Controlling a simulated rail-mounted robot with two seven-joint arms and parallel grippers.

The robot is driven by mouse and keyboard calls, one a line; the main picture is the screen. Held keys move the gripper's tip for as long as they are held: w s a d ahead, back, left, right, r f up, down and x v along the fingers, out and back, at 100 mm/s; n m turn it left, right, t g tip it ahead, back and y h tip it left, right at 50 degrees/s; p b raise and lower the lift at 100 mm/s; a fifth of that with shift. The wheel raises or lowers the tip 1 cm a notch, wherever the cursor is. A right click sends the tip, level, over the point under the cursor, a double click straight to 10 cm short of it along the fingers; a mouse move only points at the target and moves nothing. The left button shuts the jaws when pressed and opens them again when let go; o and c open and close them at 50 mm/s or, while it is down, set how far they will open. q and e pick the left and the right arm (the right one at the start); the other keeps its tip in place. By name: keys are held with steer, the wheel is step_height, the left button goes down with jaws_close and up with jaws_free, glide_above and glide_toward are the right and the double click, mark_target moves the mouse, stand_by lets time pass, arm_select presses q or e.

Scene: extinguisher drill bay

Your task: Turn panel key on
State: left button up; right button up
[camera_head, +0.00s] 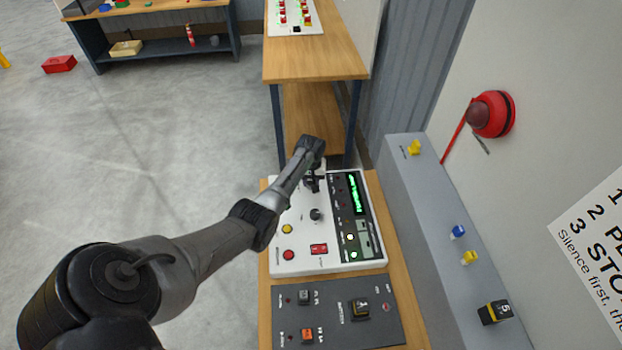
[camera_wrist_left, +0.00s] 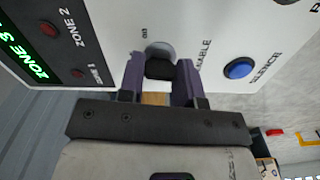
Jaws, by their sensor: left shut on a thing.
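The white control panel (camera_head: 330,262) lies on a wooden bench, with a lit green display (camera_head: 354,195) along its right side. My left gripper (camera_head: 313,184) is over the far part of this panel. In the left wrist view its two fingers (camera_wrist_left: 162,75) are shut on the black panel key (camera_wrist_left: 160,68), which sits at a round grey lock (camera_wrist_left: 159,48) marked with a small "ON"-like label. The head view hides the key behind the gripper. A blue button (camera_wrist_left: 239,68) labelled SILENCE is beside it. My right gripper is not in view.
A black knob (camera_head: 315,214), a yellow button (camera_head: 287,229), a red button (camera_head: 288,255) and a red switch (camera_head: 319,249) are on the panel's near half. A dark grey switch plate (camera_head: 338,330) lies in front. A grey wall box (camera_head: 428,225) stands close on the right.

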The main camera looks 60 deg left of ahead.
arm_select(q)
steer(key=shift+r+m+p, duration=0.15)
steer(key=shift+m+p, duration=0.45)
steer(key=shift+m, duration=0.3)
steer(key=m+p, duration=0.1)
steer(key=m, duration=0.1)
steer(key=shift+m, duration=0.4)
steer(key=m+p, duration=0.1)
steer(key=m, duration=0.2)
steer(key=shift+f+m, duration=0.2)
steer(key=shift+m, duration=1)
steer(key=o, duration=0.9)
steer(key=shift+r, duration=0.1)
